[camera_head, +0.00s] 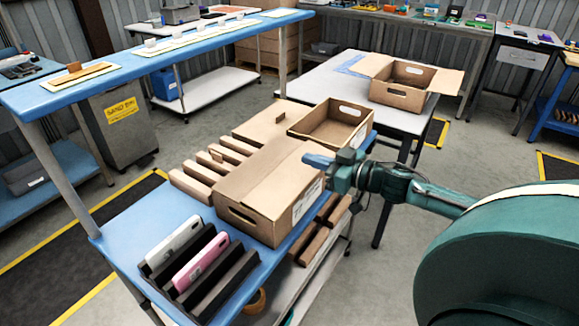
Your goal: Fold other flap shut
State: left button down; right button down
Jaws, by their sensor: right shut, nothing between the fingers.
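A brown carton (245,222) with a hand slot in its end sits on the blue bench. Its top looks covered by flaps (266,172), with a seam running along its length. My right gripper (312,160) reaches in from the right, with its blue fingertips shut and empty. It is at the carton's far right top edge; I cannot tell whether it touches the flap. Behind it stands a second carton (335,127), open on top, with a wide flap (262,122) spread to the left. My left gripper is not in view.
A dark rack (215,283) holds a white phone (174,241) and a pink phone (200,263) near the bench front. Wooden slats (195,182) lie left of the carton. A third open carton (400,94) stands on the grey table (335,85). A raised blue shelf (110,76) runs along the left.

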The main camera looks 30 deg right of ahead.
send_over(290, 172)
jog(key=shift+s+f, duration=0.15)
jog(key=shift+s, duration=0.05)
jog(key=f, duration=0.3)
jog(key=shift+w+f, duration=0.2)
jog(key=shift+f, duration=0.4)
